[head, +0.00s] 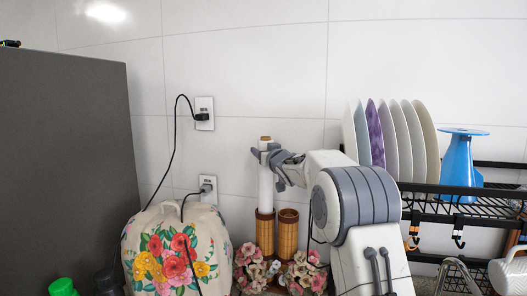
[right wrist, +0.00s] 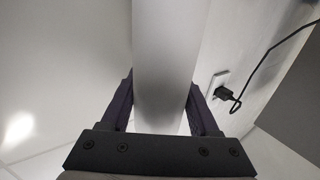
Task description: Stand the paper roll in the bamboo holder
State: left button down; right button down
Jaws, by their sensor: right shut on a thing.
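The white paper roll (head: 265,192) stands upright in the head view, with a brown end showing at its top. My right gripper (head: 268,156) is shut on the roll near its top. In the right wrist view the roll (right wrist: 160,60) lies between the two dark fingers (right wrist: 160,105). The bamboo holder has two brown tubes, a left one (head: 264,232) and a right one (head: 288,232). The roll's lower end meets the mouth of the left tube; I cannot tell how deep it sits inside. My left gripper is not in view.
A flowered cover (head: 170,250) stands left of the holder, with pink flowers (head: 302,273) in front of the tubes. A black rack (head: 480,208) with several plates (head: 403,140) and a blue object (head: 458,168) is at the right. Black cords hang from wall sockets (head: 204,113).

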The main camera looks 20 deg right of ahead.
jog(key=shift+f+b, duration=3.4)
jog(key=shift+f, duration=0.85)
jog(key=shift+c, duration=0.2)
grip_release()
jog(key=shift+s, duration=0.15)
